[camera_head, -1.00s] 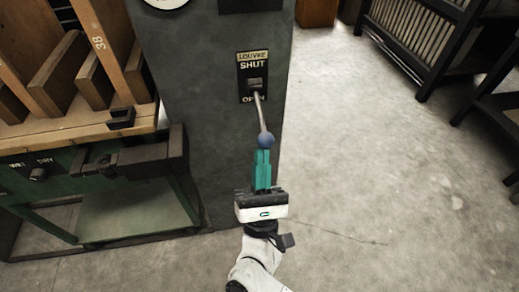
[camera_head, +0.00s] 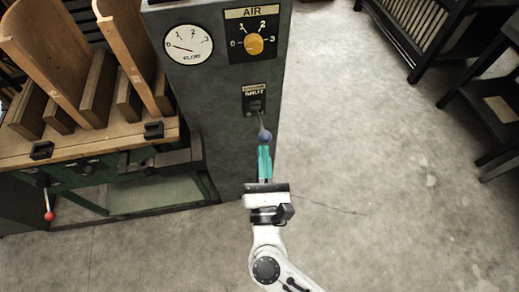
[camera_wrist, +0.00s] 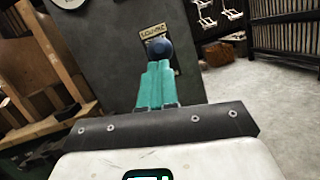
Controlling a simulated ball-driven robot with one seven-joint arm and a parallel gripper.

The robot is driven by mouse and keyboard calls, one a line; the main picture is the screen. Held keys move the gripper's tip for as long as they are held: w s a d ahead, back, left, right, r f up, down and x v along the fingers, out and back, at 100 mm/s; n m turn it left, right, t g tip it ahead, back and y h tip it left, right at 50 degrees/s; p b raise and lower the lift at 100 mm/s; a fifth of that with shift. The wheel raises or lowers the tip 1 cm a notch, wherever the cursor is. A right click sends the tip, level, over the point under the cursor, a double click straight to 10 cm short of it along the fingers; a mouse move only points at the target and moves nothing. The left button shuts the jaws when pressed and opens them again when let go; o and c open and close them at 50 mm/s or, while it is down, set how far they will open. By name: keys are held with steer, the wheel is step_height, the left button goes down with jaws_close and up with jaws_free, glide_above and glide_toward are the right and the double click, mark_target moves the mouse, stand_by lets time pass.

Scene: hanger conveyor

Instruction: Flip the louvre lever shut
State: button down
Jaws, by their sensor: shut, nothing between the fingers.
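The louvre lever (camera_head: 261,123) comes out of a small black plate (camera_head: 254,98) on the dark grey cabinet and ends in a blue ball knob (camera_head: 265,136). In the head view it points down from the plate toward me; SHUT reads at the plate's top, and the lower label is hidden. My gripper (camera_head: 264,149) is shut and empty, its teal fingertips right below the knob. In the wrist view the knob (camera_wrist: 159,49) sits just above the fingertips (camera_wrist: 159,66), in front of the plate. I cannot tell whether they touch.
Above the plate are a white round gauge (camera_head: 189,44) and the AIR dial with a yellow knob (camera_head: 254,44). A wooden-topped bench (camera_head: 85,150) with upright boards and a red-ended lever (camera_head: 49,214) stands left. Dark racks (camera_head: 430,35) stand right; open floor lies between.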

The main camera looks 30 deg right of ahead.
step_height(320, 180, up, 3)
steer(key=g+p, duration=0.1)
steer(key=p, duration=0.2)
steer(key=shift+w+d+f+y, duration=0.1)
steer(key=shift+f+y, duration=0.1)
steer(key=shift+y, duration=0.1)
steer(key=shift+w+r+p, duration=0.2)
steer(key=shift+r+p, duration=0.35)
steer(key=shift+p, duration=0.65)
steer(key=shift+r, duration=0.1)
